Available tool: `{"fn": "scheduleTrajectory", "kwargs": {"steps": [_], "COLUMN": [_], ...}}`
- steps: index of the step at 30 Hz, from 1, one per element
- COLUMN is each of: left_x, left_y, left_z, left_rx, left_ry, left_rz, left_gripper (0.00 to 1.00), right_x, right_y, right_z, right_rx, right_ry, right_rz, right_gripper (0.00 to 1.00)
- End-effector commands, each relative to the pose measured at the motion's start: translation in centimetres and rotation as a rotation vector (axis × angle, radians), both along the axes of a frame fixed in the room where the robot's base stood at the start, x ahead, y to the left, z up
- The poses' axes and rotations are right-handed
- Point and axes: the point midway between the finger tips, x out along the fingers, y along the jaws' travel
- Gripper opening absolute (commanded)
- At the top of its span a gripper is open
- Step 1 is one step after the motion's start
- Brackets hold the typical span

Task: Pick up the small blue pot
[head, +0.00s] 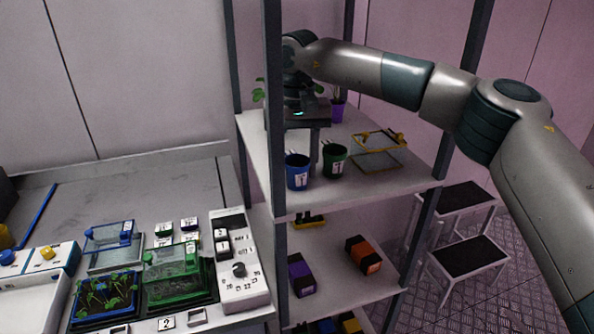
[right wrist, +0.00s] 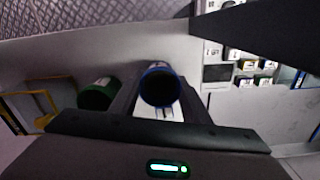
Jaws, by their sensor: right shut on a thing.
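The small blue pot (head: 297,173) has a white label and is upright at the front of the upper rack shelf (head: 385,180). My right gripper (head: 306,158) comes down over it from above. In the right wrist view the blue pot (right wrist: 160,86) shows its dark mouth between my fingers, and the gripper is shut on it. I cannot tell whether its base touches the shelf. My left gripper is not in view.
A green pot (head: 334,160) stands close to the right of the blue one. A yellow-handled clear tray (head: 377,152) lies further right. A purple pot (head: 338,110) with a plant stands behind. A rack post (head: 274,130) is close on the left.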

Motion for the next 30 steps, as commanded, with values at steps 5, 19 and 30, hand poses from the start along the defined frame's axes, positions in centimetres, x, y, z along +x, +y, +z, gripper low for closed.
{"fn": "scheduleTrajectory", "kwargs": {"steps": [5, 19, 30], "left_x": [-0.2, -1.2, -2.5], "left_y": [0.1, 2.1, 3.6], "left_z": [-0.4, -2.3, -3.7], "left_rx": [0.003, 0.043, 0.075], "left_ry": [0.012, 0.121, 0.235], "left_rz": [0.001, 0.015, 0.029], "left_gripper": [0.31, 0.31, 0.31], "right_x": [0.0, -1.2, -4.4], "right_y": [0.1, -2.4, -8.2], "right_z": [0.7, 5.4, 9.4], "right_rx": [0.001, 0.002, 0.001], "right_ry": [-0.001, 0.0, 0.001], "right_rz": [0.0, 0.001, 0.0], "right_gripper": [0.21, 0.21, 0.21]}}
